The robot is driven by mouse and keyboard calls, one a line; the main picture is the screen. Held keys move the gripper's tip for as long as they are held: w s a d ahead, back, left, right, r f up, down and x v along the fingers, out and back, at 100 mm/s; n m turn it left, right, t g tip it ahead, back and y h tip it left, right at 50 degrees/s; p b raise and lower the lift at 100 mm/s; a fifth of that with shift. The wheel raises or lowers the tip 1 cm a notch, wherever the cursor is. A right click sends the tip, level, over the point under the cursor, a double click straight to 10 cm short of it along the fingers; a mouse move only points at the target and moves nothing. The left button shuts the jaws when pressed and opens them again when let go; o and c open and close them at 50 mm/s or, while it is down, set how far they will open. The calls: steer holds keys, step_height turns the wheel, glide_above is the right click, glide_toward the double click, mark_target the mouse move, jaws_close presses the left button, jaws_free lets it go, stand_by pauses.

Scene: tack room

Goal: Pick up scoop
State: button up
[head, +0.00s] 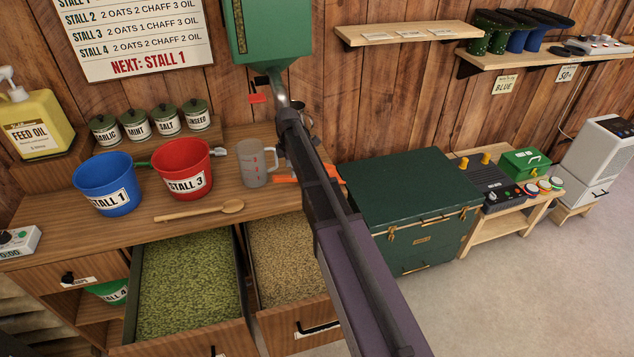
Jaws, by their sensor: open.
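I cannot clearly pick out the scoop. A metal object (304,112) at the back of the counter is mostly hidden by my arm. A green-handled tool (141,163) lies behind the buckets, with a grey end (217,150) showing right of the red bucket. An orange object (286,179) shows on both sides of my arm, its middle hidden. A wooden spoon (200,211) lies at the counter's front. My gripper (287,120) is the dark far end of the arm, above the counter's right part, below the green hopper. Its fingers are hard to make out; nothing shows held.
The counter holds a blue bucket (107,185), a red bucket (182,168), a clear jug (257,164), several canisters (136,125) and a feed oil bottle (36,122). Two feed drawers (183,348) stand open in front. A green chest (408,195) stands right. Floor is clear at lower right.

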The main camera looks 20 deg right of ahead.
steer(key=shift+f+b, duration=1.9)
steer(key=shift+f, duration=0.3)
steer(key=shift+c, duration=0.2)
jaws_close()
